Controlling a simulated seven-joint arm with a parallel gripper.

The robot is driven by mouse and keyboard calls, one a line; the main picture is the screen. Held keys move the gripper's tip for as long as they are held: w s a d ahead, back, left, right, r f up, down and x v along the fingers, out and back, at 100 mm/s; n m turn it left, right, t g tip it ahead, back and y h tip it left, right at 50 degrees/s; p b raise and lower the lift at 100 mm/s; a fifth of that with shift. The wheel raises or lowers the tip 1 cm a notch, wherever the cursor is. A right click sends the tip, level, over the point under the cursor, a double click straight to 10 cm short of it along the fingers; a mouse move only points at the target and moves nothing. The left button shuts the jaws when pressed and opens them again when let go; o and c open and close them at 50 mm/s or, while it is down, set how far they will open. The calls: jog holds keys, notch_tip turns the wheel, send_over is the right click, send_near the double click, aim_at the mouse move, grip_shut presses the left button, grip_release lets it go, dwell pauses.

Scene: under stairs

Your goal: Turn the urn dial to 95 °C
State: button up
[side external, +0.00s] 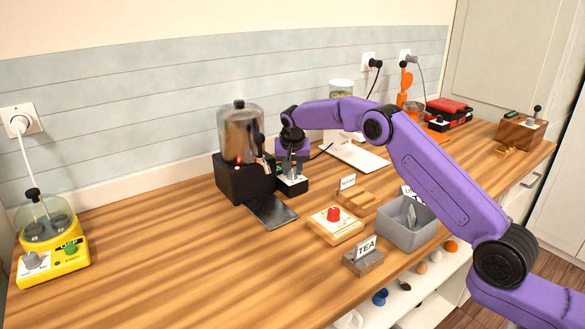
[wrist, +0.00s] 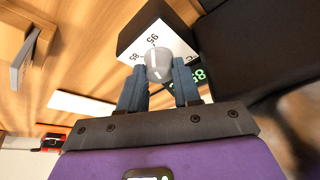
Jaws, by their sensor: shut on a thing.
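The urn (side external: 240,132) is a steel tank on a black base at the back of the counter, with a small red light. Its dial box, with a white face (side external: 291,184), stands at the base's right side. In the wrist view the dial (wrist: 158,62) is a round grey knob with a pale mark. The white face (wrist: 141,46) shows 95 and 85, and a green display (wrist: 200,74) beside it seems to read 85, partly hidden by a finger. My gripper (wrist: 160,88) is shut on the dial, one finger on each side; it also shows from the side (side external: 293,168).
A dark drip tray (side external: 270,211) lies before the urn. A wooden block with a red button (side external: 334,216), a TEA sign block (side external: 363,261) and a grey bin (side external: 406,234) stand to the front right. The left counter is mostly clear up to a yellow appliance (side external: 52,262).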

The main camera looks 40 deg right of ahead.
jog(key=shift+m, duration=0.6)
jog(key=shift+g, duration=0.3)
jog(key=o, duration=1.1)
jog(key=shift+c, duration=0.2)
jog(key=v, duration=1.7)
jog(key=shift+a, duration=0.4)
jog(key=shift+s+r, duration=0.1)
jog(key=shift+s, duration=0.1)
